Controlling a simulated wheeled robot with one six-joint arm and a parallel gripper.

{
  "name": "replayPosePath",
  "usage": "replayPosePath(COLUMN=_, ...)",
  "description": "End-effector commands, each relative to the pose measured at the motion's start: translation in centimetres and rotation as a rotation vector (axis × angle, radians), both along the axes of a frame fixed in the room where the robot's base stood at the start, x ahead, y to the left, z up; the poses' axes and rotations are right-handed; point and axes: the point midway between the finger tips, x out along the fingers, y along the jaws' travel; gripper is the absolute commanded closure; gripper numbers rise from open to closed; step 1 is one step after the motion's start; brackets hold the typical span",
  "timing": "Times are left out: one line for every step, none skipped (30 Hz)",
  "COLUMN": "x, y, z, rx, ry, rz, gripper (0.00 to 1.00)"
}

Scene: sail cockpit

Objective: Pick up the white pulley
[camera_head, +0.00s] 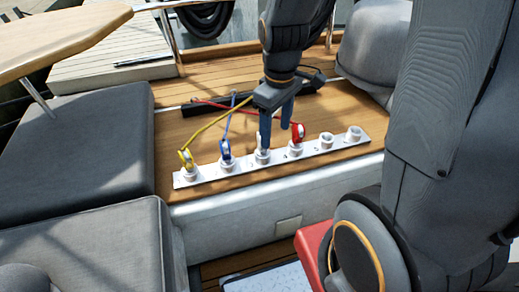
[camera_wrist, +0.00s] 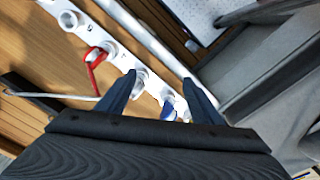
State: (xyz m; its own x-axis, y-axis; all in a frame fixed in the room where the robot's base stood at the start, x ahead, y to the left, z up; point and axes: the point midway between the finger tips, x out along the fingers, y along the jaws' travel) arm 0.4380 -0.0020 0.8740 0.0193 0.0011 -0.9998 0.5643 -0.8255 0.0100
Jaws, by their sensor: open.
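The white pulley (camera_head: 262,156) sits in a socket of the white rail (camera_head: 210,177), between the blue pulley (camera_head: 226,151) and the red pulley (camera_head: 298,133). My gripper (camera_head: 275,138) points down at it with the fingers apart and nothing held. One finger partly covers the pulley in the head view. In the wrist view the white pulley (camera_wrist: 141,81) shows between my gripper's fingertips (camera_wrist: 160,78), nearer the left one. I cannot tell whether a finger touches it.
A yellow pulley (camera_head: 186,158) stands at the rail's left end. Two empty sockets (camera_head: 326,140) are at its right end. Yellow, blue and red lines run back over the wooden bench to a black bar (camera_head: 205,106). Grey cushions (camera_head: 75,140) lie at left.

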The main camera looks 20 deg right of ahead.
Motion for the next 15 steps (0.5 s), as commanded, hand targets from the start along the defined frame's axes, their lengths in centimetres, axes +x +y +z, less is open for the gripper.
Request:
replayPosePath(x=1.5, y=0.0, z=-1.5, rx=-0.002, ry=0.007, rz=0.121, gripper=0.40)
replayPosePath(x=2.4, y=0.0, z=-2.1, rx=-0.004, ry=0.008, rz=0.200, gripper=0.40)
replayPosePath(x=3.5, y=0.0, z=-2.9, rx=-0.005, ry=0.010, rz=0.302, gripper=0.40)
replayPosePath(x=4.2, y=0.0, z=-3.5, rx=-0.006, ry=0.012, rz=0.376, gripper=0.40)
replayPosePath(x=5.0, y=0.0, z=-4.1, rx=-0.006, ry=0.012, rz=0.448, gripper=0.40)
replayPosePath(x=5.9, y=0.0, z=-4.9, rx=-0.007, ry=0.014, rz=0.538, gripper=0.40)
replayPosePath(x=6.5, y=0.0, z=-5.4, rx=-0.008, ry=0.015, rz=0.601, gripper=0.40)
replayPosePath(x=7.1, y=0.0, z=-5.9, rx=-0.008, ry=0.014, rz=0.659, gripper=0.40)
replayPosePath(x=7.7, y=-0.1, z=-6.5, rx=-0.009, ry=0.016, rz=0.727, gripper=0.40)
replayPosePath(x=8.1, y=-0.1, z=-6.9, rx=-0.009, ry=0.015, rz=0.773, gripper=0.40)
replayPosePath(x=8.5, y=-0.1, z=-7.3, rx=-0.009, ry=0.017, rz=0.812, gripper=0.40)
replayPosePath(x=8.9, y=-0.1, z=-7.6, rx=-0.010, ry=0.017, rz=0.857, gripper=0.40)
replayPosePath(x=9.2, y=-0.1, z=-7.9, rx=-0.010, ry=0.017, rz=0.885, gripper=0.40)
replayPosePath(x=9.4, y=-0.1, z=-8.1, rx=-0.010, ry=0.018, rz=0.909, gripper=0.40)
replayPosePath(x=9.5, y=-0.1, z=-8.3, rx=-0.010, ry=0.018, rz=0.933, gripper=0.40)
